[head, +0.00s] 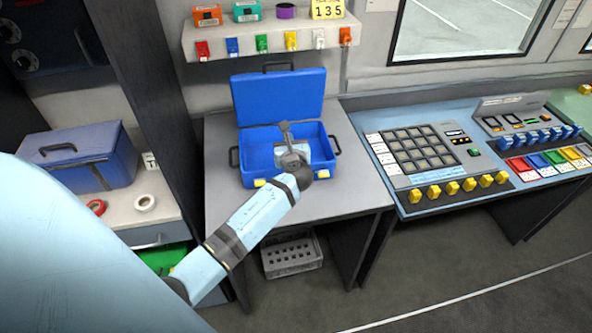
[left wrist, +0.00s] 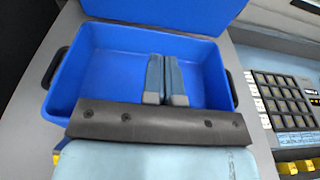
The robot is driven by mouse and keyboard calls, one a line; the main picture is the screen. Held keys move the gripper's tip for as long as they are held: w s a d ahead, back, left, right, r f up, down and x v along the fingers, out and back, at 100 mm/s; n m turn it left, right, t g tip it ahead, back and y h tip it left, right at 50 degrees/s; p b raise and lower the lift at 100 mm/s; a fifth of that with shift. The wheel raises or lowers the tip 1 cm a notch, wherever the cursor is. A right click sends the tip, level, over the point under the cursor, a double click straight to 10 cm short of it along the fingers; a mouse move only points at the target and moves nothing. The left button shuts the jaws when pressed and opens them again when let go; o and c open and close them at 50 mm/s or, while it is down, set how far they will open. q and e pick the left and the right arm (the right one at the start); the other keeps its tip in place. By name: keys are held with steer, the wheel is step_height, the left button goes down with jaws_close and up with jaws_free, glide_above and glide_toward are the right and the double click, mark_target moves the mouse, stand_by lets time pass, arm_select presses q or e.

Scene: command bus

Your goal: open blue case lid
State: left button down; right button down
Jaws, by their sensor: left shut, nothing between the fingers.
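The blue case (head: 262,150) sits on the grey table, and its lid (head: 278,95) stands raised at the back, leaning slightly backward. The case also shows in the left wrist view (left wrist: 105,70), where its blue inside looks empty and the lower part of the lid (left wrist: 165,12) shows behind it. My left gripper (head: 284,126) reaches over the open case from the front. In the left wrist view its two fingers (left wrist: 164,62) lie together with nothing between them, in front of the case's back wall. They look apart from the lid. My right gripper is not in view.
A second, dark blue case (head: 90,165) stands closed on the left counter, with a red tape roll (head: 97,207) and a white tape roll (head: 145,203) before it. A button console (head: 440,165) stands at right. A shelf (head: 270,42) with small coloured items hangs above the lid.

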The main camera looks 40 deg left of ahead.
arm_select(q)
steer(key=f+v, duration=0.2)
steer(key=v, duration=1.1)
steer(key=shift+s+d, duration=0.1)
steer(key=shift+d, duration=0.05)
steer(key=s+d+f+n+h, duration=0.6)
steer(key=s+f+n+h, duration=0.15)
steer(key=f, duration=0.35)
steer(key=s+d+f+n+h, duration=0.3)
steer(key=s+d+n+h, duration=0.4)
steer(key=s+n, duration=0.6)
steer(key=d+n, duration=0.1)
steer(key=n, duration=0.3)
